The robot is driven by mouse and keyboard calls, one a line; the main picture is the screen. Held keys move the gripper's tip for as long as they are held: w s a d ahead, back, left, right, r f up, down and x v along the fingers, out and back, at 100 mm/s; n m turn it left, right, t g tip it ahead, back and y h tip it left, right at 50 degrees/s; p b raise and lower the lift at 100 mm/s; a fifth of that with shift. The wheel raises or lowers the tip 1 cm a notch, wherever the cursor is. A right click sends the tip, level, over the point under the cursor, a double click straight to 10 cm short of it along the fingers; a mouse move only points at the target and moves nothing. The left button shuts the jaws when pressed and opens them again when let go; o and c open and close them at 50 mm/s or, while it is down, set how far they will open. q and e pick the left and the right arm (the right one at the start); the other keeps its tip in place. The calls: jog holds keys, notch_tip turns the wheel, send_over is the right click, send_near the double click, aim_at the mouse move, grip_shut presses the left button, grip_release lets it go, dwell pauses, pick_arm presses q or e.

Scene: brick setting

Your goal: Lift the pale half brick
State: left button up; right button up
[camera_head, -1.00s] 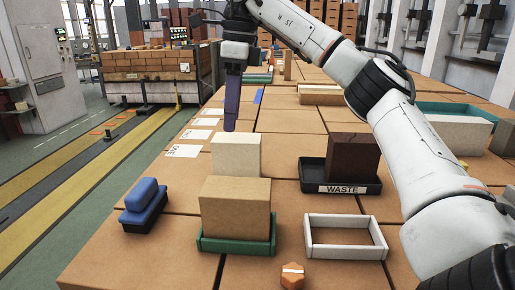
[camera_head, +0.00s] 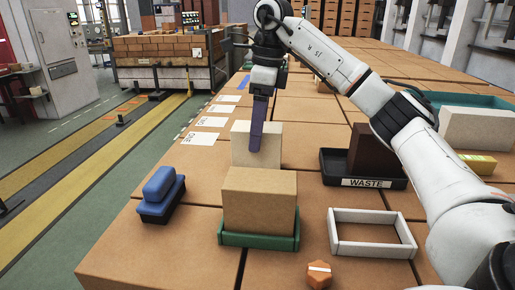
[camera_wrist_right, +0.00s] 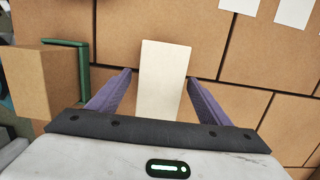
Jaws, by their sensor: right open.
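The pale half brick (camera_head: 240,146) stands upright on the brown tabletop, behind a tan brick. In the right wrist view the pale half brick (camera_wrist_right: 163,75) lies between the two purple fingers, with a gap on each side. My right gripper (camera_head: 255,150) points down over the brick. In the head view one finger overlaps the brick's front face and hides part of it. The right gripper (camera_wrist_right: 160,78) is open and holds nothing. How far its tips reach down beside the brick I cannot tell. My left gripper is not in view.
The tan brick (camera_head: 260,200) sits in a green tray (camera_head: 258,241) just in front. A black WASTE tray (camera_head: 363,183) with a dark brick (camera_head: 362,150) stands to the right. A blue block tool (camera_head: 160,197), a white frame (camera_head: 373,248) and an orange piece (camera_head: 319,274) lie nearer.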

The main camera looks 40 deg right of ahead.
jog(key=shift+w+f, duration=0.1)
jog(key=shift+f, duration=1.2)
jog(key=shift+r, duration=0.1)
jog(key=c, duration=1.6)
